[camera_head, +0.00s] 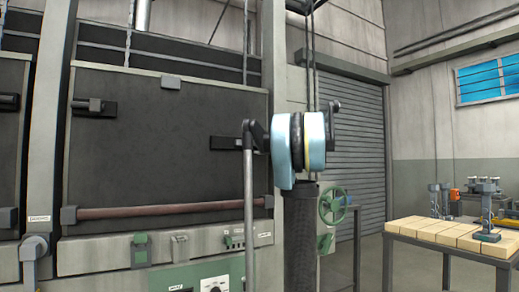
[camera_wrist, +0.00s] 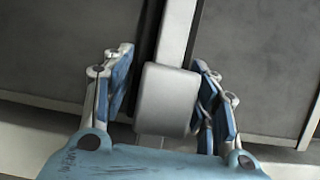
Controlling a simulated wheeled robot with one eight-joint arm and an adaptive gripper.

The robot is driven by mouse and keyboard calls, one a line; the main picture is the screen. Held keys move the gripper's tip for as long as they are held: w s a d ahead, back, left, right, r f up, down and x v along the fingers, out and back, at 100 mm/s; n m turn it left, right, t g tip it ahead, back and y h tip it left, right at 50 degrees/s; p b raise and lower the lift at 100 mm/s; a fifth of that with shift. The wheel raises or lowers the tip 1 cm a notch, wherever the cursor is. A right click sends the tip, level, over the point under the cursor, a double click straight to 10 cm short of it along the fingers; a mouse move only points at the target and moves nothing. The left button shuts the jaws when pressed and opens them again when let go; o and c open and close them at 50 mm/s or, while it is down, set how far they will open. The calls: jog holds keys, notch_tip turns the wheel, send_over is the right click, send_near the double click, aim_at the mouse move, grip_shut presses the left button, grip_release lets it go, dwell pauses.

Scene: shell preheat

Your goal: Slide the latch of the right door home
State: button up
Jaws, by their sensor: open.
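The dark right door (camera_head: 160,150) fills the middle of the head view. A black latch piece (camera_head: 225,142) sits at its right side, close to my arm. Another black latch with a small grey block (camera_head: 95,104) is at its upper left. In the wrist view my gripper (camera_wrist: 166,72) is open, with one finger on each side of a grey block-shaped handle (camera_wrist: 165,98). The handle sits on a pale bar running up the picture, over dark panels. I cannot tell whether the fingers touch it. My gripper does not show clearly in the head view.
A reddish bar (camera_head: 160,209) runs across the door's bottom, above a ledge with small green and grey fittings. A green handwheel (camera_head: 334,205) stands right of my arm. A table with pale blocks (camera_head: 440,233) is at the right. The floor between looks free.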

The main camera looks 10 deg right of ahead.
jog(key=v, duration=1)
jog(key=shift+s+d, duration=0.2)
jog(key=shift+d, duration=0.15)
jog(key=shift+f, duration=0.1)
jog(key=s+a+f+n+g+h, duration=0.1)
jog(key=s+a+f+n+g, duration=0.15)
jog(key=s+a+f, duration=0.55)
jog(key=s+a+f+n+g+h, duration=0.1)
jog(key=s+a+f+g, duration=0.25)
jog(key=f, duration=0.85)
jog(key=s+a+f+n+g+h, duration=0.2)
jog(key=s+a+f, duration=0.4)
jog(key=f, duration=0.4)
jog(key=s+d+f+n+g+h, duration=0.1)
jog(key=s+d+f+n+h, duration=0.1)
jog(key=s+f, duration=0.9)
jog(key=s+d+f+n+g+h, duration=0.2)
jog(key=s+d+f+h, duration=0.2)
jog(key=s+f, duration=0.7)
notch_tip(320, 180, down, 8)
jog(key=shift+s+r+n+g+h, duration=0.1)
jog(key=shift+s+n+g+h, duration=0.25)
jog(key=shift+h, duration=0.45)
jog(key=shift+w, duration=0.1)
